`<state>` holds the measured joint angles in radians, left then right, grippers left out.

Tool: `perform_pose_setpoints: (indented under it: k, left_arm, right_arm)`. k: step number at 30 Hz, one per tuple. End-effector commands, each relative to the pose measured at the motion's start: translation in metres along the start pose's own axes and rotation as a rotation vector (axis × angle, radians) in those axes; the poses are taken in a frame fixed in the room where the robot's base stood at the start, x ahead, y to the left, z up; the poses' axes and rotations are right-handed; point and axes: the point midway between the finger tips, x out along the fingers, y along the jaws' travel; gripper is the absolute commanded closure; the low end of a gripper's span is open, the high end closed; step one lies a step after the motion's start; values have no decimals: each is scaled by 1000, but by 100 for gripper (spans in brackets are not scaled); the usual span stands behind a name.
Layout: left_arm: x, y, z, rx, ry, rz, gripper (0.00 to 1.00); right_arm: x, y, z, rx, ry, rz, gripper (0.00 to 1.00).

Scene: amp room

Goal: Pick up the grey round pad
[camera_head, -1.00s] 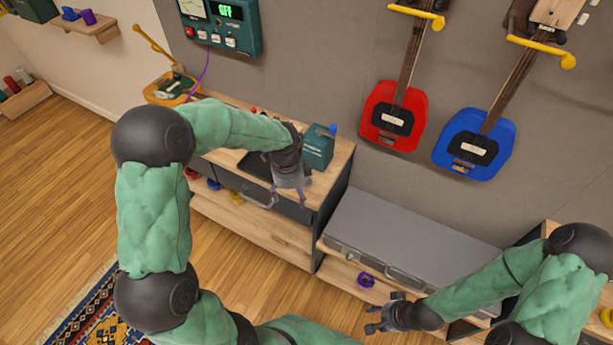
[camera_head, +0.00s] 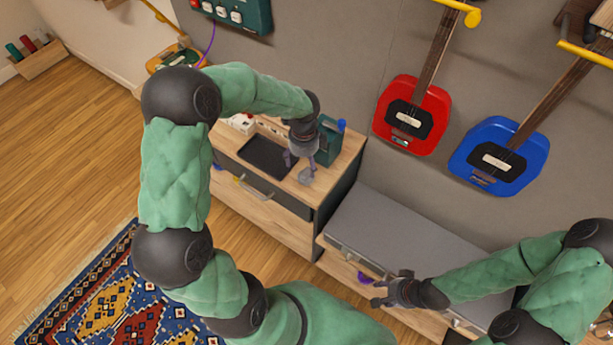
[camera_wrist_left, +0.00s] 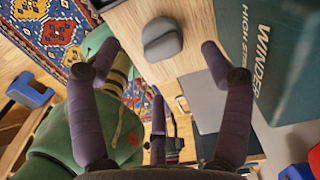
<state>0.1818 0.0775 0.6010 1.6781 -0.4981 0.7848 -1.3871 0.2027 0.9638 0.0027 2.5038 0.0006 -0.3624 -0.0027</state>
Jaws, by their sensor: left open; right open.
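The grey round pad (camera_head: 306,176) lies on the wooden top of the cabinet, near its front right corner. In the left wrist view the pad (camera_wrist_left: 162,38) shows a raised ridge across it and sits between my fingertips in the picture, with nothing gripped. My left gripper (camera_head: 301,163) is open and points down just above the pad; its spread purple fingers (camera_wrist_left: 160,52) show in the left wrist view. I cannot tell the exact height gap. My right gripper (camera_head: 377,292) is open and empty, in front of the grey case.
A dark green box (camera_head: 328,140) stands close behind the pad; it is labelled in the left wrist view (camera_wrist_left: 285,60). A black tray (camera_head: 266,156) lies to the left. A long grey case (camera_head: 400,230) sits at the right. Red (camera_head: 412,113) and blue (camera_head: 500,155) guitars hang behind.

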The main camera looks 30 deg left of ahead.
Motion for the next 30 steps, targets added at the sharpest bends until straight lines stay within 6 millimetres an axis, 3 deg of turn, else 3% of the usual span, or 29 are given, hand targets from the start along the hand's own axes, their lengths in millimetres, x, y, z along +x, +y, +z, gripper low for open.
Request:
perform_pose_setpoints:
  k: [7, 16, 24, 30]
  left_arm:
    - [18, 0, 0, -2, 0, 0, 21]
    - [58, 0, 0, -1, 1, 0, 21]
    - [60, 0, 0, -2, 0, -1, 21]
    - [60, 0, 0, -2, 0, -1, 77]
  right_arm:
    - [6, 2, -1, 0, 1, 0, 54]
    - [21, 7, -1, 0, 1, 0, 54]
    - [20, 7, -1, 0, 1, 0, 54]
    - [20, 7, -1, 0, 1, 0, 54]
